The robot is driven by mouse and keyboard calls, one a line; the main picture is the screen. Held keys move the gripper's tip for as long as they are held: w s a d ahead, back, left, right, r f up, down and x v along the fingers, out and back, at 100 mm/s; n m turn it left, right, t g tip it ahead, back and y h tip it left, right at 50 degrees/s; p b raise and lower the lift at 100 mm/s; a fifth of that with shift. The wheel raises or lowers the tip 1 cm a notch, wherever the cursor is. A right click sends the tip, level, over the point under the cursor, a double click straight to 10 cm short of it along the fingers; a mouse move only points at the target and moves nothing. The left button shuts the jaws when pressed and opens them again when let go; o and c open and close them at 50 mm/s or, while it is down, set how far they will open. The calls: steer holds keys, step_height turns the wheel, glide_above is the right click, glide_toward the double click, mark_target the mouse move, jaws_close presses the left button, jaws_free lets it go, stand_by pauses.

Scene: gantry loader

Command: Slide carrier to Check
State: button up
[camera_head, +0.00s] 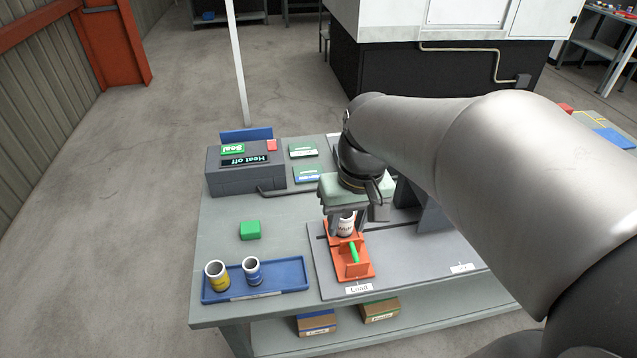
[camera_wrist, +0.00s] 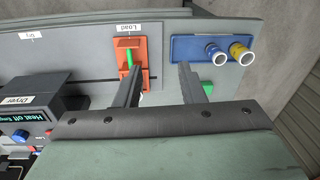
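The orange carrier (camera_head: 361,266) stands at the front of a grey plate, by the Load label (camera_head: 359,288); it also shows in the wrist view (camera_wrist: 140,50). It has an upright green handle (camera_head: 353,252); a white cup (camera_head: 346,228) with dark lettering sits at its rear. My gripper (camera_head: 347,222) is low over the cup end of the carrier, fingers pointing down. In the wrist view my gripper (camera_wrist: 159,72) has its fingers well apart, one beside the carrier and nothing visibly gripped. The cup is mostly hidden there. No Check label is readable.
A blue tray (camera_head: 278,291) holds a yellow and a blue-banded cup at front left. A green block (camera_head: 250,230) lies behind it. A grey box with Seal and Heat off signs (camera_head: 225,182) stands at back left. The Dryer (camera_wrist: 30,105) shows in the wrist view.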

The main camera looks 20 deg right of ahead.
steer(key=m+y+b, duration=0.1)
steer(key=b, duration=0.6)
glide_toward(356, 253)
steer(key=f, duration=0.2)
steer(key=a+f, duration=0.1)
steer(key=f, duration=0.5)
steer(key=shift+w+a, duration=0.3)
steer(key=shift+w, duration=0.05)
jaws_close()
